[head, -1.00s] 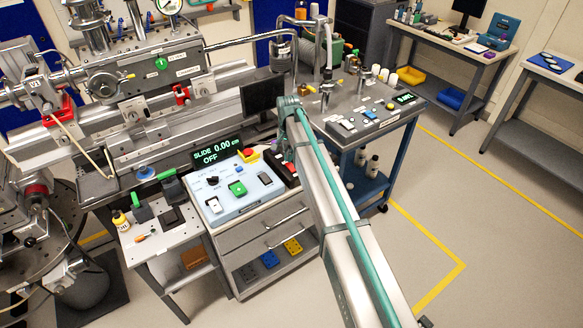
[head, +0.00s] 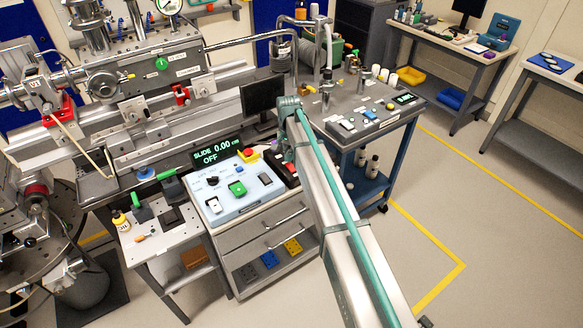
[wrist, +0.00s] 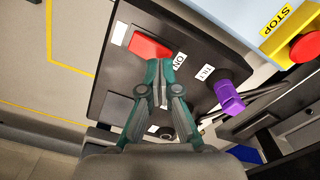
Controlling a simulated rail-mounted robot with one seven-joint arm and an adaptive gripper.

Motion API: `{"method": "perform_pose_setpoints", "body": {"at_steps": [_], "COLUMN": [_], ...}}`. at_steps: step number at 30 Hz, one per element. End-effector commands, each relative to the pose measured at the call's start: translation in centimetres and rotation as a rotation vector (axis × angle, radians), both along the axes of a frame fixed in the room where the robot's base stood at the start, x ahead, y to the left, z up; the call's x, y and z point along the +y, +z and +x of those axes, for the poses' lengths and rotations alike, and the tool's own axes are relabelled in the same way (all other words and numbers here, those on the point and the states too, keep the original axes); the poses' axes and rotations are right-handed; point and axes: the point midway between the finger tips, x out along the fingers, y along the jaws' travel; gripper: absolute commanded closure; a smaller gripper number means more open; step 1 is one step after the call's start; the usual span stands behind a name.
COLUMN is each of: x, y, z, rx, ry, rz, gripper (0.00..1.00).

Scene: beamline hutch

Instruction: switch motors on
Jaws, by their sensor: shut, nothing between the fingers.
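In the wrist view a black control box (wrist: 190,50) carries a red rocker switch (wrist: 150,46) with an "ON" label beside it. My gripper (wrist: 157,82) is shut and empty, its fingertips over the box just below the red switch in the picture. I cannot tell whether they touch the box. The light blue control panel (head: 225,203) has a display (head: 216,152) reading "SLIDE 0.00 cm" and "OFF".
A purple knob (wrist: 228,95) stands right of my fingers. A red stop button (wrist: 305,47) sits on the neighbouring panel. A monitor (head: 262,97) stands behind the box.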

Motion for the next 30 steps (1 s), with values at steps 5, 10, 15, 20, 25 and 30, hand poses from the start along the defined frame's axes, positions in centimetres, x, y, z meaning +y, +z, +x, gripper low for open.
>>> {"method": "perform_pose_setpoints", "body": {"at_steps": [5,10,15,20,25,30], "x": [0.0,0.0,0.0,0.0,0.0,0.0], "y": [-0.2,-0.4,-0.7,-0.9,-1.1,-1.3], "z": [0.0,0.0,0.0,0.0,0.0,0.0], "rx": [0.000,0.000,0.000,0.000,0.000,0.000], "ry": [0.000,0.000,0.000,0.000,0.000,0.000], "rz": [0.000,0.000,0.000,0.000,0.000,0.000], "gripper": [1.00,1.00,1.00,1.00,1.00,1.00]}}
